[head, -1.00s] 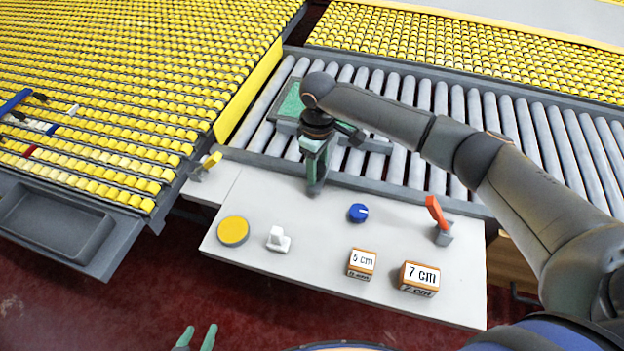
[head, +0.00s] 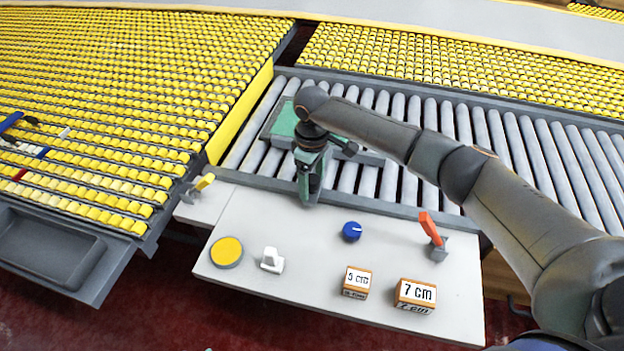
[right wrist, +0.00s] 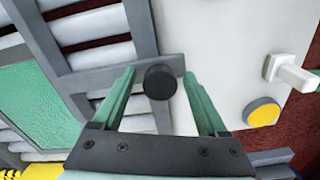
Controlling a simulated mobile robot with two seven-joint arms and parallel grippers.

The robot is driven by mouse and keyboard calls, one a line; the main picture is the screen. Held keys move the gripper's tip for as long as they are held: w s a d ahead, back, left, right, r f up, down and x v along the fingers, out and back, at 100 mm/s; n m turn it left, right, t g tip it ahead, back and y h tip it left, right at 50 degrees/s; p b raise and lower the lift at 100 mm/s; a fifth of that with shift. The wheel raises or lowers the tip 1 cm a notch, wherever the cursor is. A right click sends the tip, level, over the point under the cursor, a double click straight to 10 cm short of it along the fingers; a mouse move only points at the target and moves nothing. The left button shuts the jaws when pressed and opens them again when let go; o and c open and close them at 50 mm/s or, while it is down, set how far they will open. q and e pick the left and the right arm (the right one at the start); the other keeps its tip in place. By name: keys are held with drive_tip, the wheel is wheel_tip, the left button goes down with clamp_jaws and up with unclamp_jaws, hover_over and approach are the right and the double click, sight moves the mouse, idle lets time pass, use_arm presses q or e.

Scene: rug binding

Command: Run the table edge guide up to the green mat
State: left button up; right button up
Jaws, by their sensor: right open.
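The green mat (head: 284,124) lies on the grey rollers at their left end; it also shows at the left of the right wrist view (right wrist: 38,105). The edge guide (head: 371,158) is a grey bar lying across the rollers along the mat's near side, partly hidden by my right gripper. Whether it touches the mat I cannot tell. A round black knob (right wrist: 160,82) sits at the end of a grey arm. My right gripper (head: 308,197) points down at the roller table's near rail. Its green fingers (right wrist: 158,92) are open, one either side of the knob. My left gripper is out of view.
The white panel in front (head: 310,250) carries a yellow button (head: 227,251), white switch (head: 271,260), blue dial (head: 352,231), orange lever (head: 431,229) and two blocks, including one marked 7 cm (head: 415,295). A yellow strip (head: 240,113) bounds the rollers at left.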

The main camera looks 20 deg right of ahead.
wheel_tip(320, 180, up, 12)
drive_tip(key=shift+r, duration=0.25)
idle(0.3)
drive_tip(key=shift+s, duration=0.15)
